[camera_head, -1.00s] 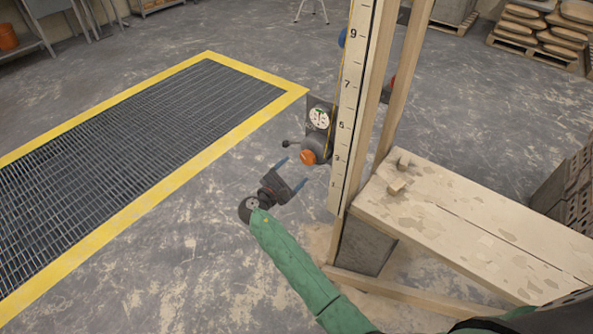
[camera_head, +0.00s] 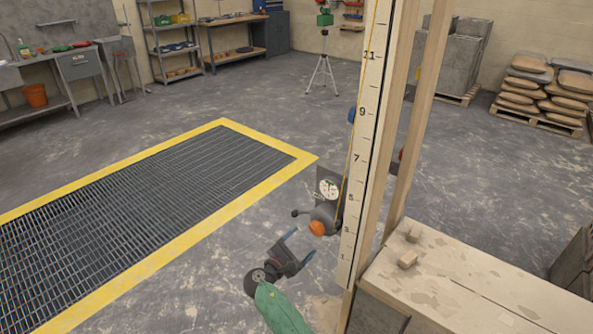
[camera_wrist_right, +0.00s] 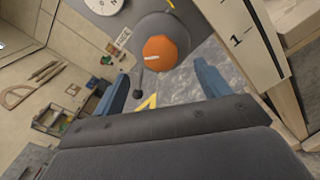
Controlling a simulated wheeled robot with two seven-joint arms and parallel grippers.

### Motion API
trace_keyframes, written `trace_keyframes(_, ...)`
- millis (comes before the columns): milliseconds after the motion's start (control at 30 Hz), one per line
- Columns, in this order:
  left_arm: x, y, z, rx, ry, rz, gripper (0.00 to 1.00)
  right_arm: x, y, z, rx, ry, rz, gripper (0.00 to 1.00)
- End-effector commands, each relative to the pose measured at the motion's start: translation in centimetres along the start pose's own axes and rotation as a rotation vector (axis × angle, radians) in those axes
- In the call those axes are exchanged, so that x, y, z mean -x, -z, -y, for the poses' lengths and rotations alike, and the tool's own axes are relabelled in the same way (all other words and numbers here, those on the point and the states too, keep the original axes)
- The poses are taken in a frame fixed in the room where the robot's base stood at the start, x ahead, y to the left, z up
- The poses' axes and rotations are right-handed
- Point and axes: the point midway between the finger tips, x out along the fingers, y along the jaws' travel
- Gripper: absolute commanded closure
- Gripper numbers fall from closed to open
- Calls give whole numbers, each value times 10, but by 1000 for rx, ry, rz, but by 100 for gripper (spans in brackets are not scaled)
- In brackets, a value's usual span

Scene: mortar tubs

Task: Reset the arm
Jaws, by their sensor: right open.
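My right gripper (camera_head: 287,246) is open and empty, with two blue fingers, in the lower middle of the head view. Its arm is green and comes up from the bottom edge. Just beyond it is a grey unit with an orange knob (camera_head: 317,228), a small black-ended lever (camera_head: 297,213) and a white round dial (camera_head: 329,188). In the right wrist view the orange knob (camera_wrist_right: 160,50) shows ahead, between and beyond the two fingertips, with a visible gap. My left gripper is not in view.
A tall numbered scale board (camera_head: 362,150) on a wooden frame stands right of the gripper. A yellow-edged floor grate (camera_head: 160,185) lies left. Bags on a pallet (camera_head: 545,90) stand far right. Floor between is open.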

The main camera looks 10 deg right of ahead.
Motion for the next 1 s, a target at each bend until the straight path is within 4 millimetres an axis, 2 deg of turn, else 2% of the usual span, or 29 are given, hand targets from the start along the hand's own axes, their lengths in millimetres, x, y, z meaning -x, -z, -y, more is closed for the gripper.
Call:
trace_keyframes(267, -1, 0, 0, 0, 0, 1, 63, 0, 0, 0, -132, -1, -2, 24)
trace_keyframes(567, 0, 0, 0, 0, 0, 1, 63, 4, 25, 8, -504, 112, -159, 24)
trace_keyframes(867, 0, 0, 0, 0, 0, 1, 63, 14, 45, 6, -1007, 412, -404, 24)
trace_keyframes(1000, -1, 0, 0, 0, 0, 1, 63, 32, 56, 25, -1219, 629, -520, 24)
